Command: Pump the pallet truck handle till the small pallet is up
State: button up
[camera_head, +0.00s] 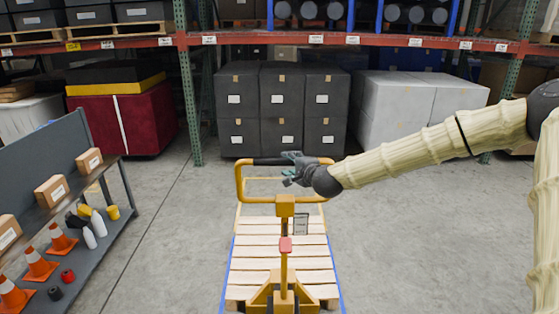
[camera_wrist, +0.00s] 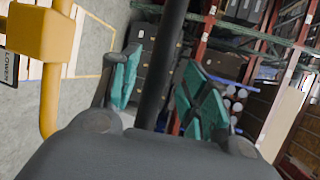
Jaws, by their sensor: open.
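The pallet truck's yellow handle (camera_head: 240,185) is a loop with a black grip bar (camera_head: 268,161) across its top, standing upright in front of me. My gripper (camera_head: 289,169) is at the right part of that bar. In the wrist view my gripper (camera_wrist: 160,90) is open, with one teal pad on each side of the dark bar (camera_wrist: 172,30). I cannot tell whether either pad touches it. The small wooden pallet (camera_head: 280,263) lies beyond the truck's yellow base (camera_head: 265,301). Its height off the floor is not clear. A red knob (camera_head: 285,244) shows below the handle.
Blue tape lines (camera_head: 340,290) flank the pallet. A shelf cart (camera_head: 85,235) with boxes and orange cones stands at left. Dark stacked totes (camera_head: 283,100) and grey wrapped blocks (camera_head: 415,108) stand under the rack behind. The floor right of the pallet is clear.

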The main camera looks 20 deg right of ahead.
aim_at(287, 163)
jog(key=shift+p+x, duration=0.75)
jog(key=shift+x, duration=1.65)
